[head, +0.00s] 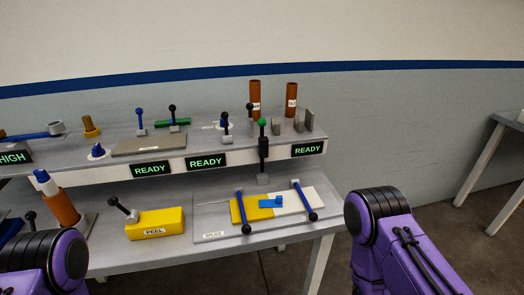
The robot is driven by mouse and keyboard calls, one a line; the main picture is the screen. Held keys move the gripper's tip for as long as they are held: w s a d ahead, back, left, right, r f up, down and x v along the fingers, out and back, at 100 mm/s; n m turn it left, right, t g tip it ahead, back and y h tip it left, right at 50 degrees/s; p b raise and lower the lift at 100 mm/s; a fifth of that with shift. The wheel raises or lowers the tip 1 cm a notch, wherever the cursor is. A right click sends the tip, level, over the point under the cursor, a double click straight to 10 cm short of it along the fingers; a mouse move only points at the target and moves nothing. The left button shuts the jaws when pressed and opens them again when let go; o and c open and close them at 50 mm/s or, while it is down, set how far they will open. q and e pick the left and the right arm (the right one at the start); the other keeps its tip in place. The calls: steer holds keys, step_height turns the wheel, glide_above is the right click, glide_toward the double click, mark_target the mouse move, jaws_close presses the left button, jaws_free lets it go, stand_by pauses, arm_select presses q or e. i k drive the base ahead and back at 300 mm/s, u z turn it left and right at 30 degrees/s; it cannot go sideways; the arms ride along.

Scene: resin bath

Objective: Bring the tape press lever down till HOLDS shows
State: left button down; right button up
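A black upright lever with a green knob (262,123) stands at the front edge of the raised shelf, behind a board marked SPLICE (215,236); no label on it names it as the tape press. On the board lie a yellow sheet and a white sheet (310,201), with a blue piece (270,202) across where they meet. Two blue bars with black knobs lie across the sheets. The display right of the lever (308,149) reads READY. My purple arm links show at the lower left and lower right, but neither gripper is in view.
Two more displays (151,169) (206,162) read READY, and one at far left (13,158) reads HIGH. A yellow block marked PEEL (160,223) has a black-knobbed lever. Orange cylinders (255,98) stand at the back. Another table (508,122) is at far right, with open floor between.

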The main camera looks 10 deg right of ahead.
mark_target(263, 142)
steer(key=u, duration=2.1)
steer(key=k, duration=1.25)
steer(key=z, duration=1.3)
steer(key=i, duration=0.5)
steer(key=z, duration=0.05)
